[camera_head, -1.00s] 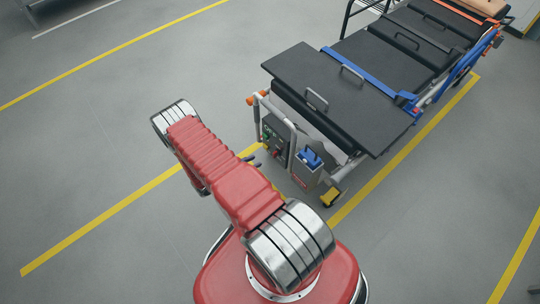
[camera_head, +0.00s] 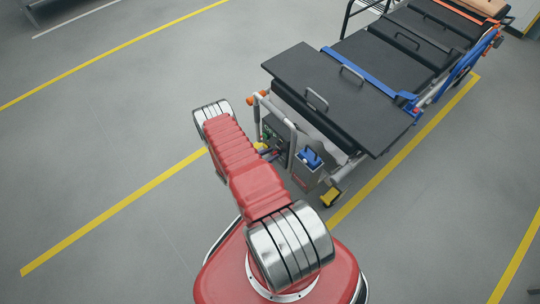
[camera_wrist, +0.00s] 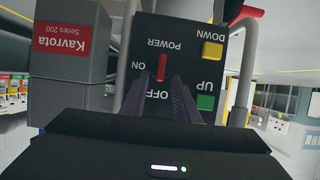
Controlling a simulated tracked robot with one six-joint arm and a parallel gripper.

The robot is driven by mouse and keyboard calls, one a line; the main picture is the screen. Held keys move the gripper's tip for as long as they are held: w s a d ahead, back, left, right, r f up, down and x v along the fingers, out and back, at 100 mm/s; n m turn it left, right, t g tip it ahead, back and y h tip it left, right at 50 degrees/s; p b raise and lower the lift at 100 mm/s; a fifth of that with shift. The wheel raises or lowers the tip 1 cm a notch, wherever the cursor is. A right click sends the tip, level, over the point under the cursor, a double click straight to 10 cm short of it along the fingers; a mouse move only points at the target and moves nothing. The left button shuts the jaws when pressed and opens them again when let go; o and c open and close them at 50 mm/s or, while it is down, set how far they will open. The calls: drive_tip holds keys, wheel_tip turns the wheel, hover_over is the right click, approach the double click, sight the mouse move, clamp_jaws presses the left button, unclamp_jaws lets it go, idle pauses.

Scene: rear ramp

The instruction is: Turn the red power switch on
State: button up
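The red power switch (camera_wrist: 161,67) is on a black control panel (camera_wrist: 185,22) in the wrist view, which is upside down. The switch lies between the printed ON and OFF labels, with its long side upright in the picture and one end towards OFF. My gripper (camera_wrist: 161,84) has its dark fingertips to the left and right of the switch. A narrow gap seems to show on each side, so the gripper looks open. Whether the fingertips touch the panel is unclear.
A yellow DOWN button (camera_wrist: 212,51) and green UP button (camera_wrist: 205,102) are right of the switch. A grey Kavrota box (camera_wrist: 72,70) stands left. Grey frame bars flank the panel; a red part (camera_wrist: 245,15) is at upper right. The black-topped bed (camera_head: 335,85) extends back right.

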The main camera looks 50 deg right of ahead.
drive_tip(key=shift+c, duration=0.4)
clamp_jaws()
